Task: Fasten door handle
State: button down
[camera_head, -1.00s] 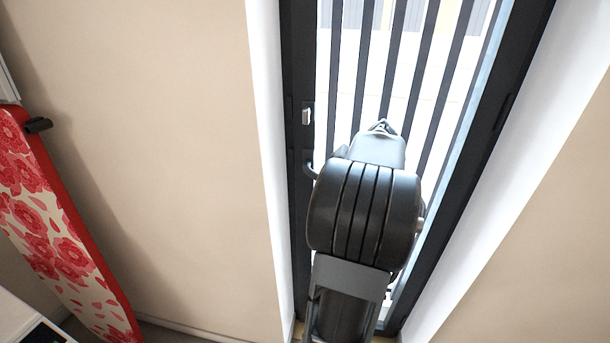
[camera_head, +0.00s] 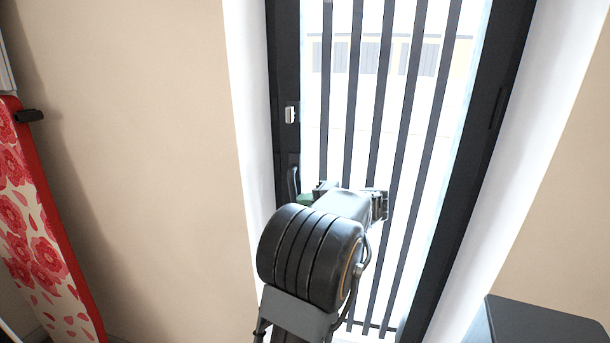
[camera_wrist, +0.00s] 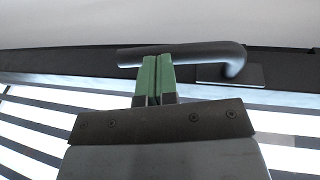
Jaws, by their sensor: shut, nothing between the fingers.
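A dark lever handle (camera_head: 293,181) is on the black left frame of the barred glass door (camera_head: 285,60). In the wrist view the handle (camera_wrist: 200,52) lies along the door frame, with its bent end over a dark plate (camera_wrist: 230,75) at right. My gripper (camera_head: 306,199) is beside the handle in the head view, partly hidden by my wrist. In the wrist view its green fingers (camera_wrist: 153,72) are pressed together and empty. Their tips overlap the lever toward its free end; I cannot tell whether they touch it.
A small silver lock piece (camera_head: 291,115) sits on the frame above the handle. A red floral ironing board (camera_head: 40,240) stands at the left. A dark flat-topped object (camera_head: 540,325) is at the lower right. A beige wall (camera_head: 150,150) is left of the door.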

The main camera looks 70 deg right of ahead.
jog(key=shift+w+a+f+b, duration=0.1)
jog(key=shift+w+f+b, duration=0.15)
jog(key=shift+w+b, duration=0.2)
dwell(0.5)
jog(key=f+v, duration=0.3)
jog(key=v, duration=1.1)
jog(key=shift+s, duration=0.25)
